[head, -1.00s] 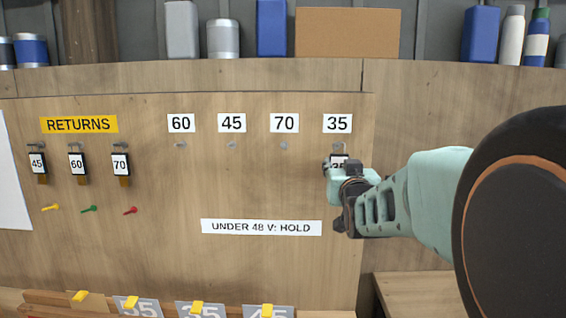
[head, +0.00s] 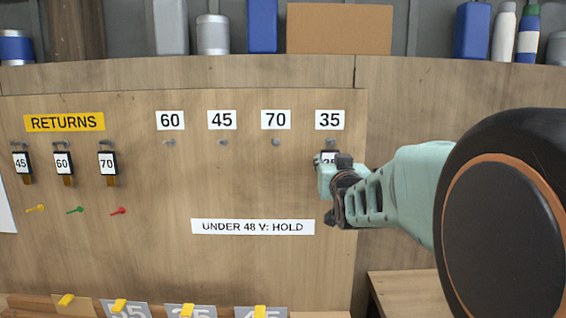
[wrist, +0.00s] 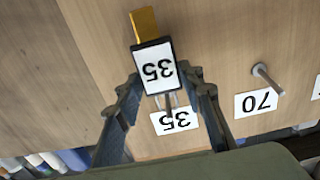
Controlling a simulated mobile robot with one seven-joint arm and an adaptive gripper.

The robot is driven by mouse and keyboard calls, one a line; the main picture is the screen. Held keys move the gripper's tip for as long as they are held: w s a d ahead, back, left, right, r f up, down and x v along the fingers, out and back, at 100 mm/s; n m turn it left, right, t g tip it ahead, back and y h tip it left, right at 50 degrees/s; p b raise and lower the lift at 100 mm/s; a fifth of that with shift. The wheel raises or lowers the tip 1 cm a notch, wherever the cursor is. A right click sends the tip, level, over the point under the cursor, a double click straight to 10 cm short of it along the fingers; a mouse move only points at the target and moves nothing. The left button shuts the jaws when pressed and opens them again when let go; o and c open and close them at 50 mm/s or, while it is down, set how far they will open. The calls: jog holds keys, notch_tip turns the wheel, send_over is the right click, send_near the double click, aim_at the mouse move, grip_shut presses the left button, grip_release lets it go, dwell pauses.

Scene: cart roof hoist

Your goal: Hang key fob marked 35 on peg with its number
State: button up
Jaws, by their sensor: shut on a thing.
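The key fob marked 35 (wrist: 158,70) is a white tag in a dark frame with a brass-coloured strip, held between the two fingers of my gripper (wrist: 168,88). In the head view the fob (head: 328,156) is partly covered by my gripper (head: 336,176), just below the 35 label (head: 329,120). The 35 label also shows in the wrist view (wrist: 174,122), upside down. The peg of 35 (wrist: 168,102) shows between the fob and its label in the wrist view. I cannot tell whether the fob's ring is around the peg.
Pegs under labels 60 (head: 170,120), 45 (head: 222,120) and 70 (head: 276,120) are bare. Fobs 45 (head: 22,162), 60 (head: 63,163) and 70 (head: 107,164) hang under the RETURNS sign (head: 64,122). A wooden ledge (head: 405,290) juts out at lower right.

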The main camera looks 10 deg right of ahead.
jog(key=o, duration=1.4)
jog(key=shift+r, duration=0.1)
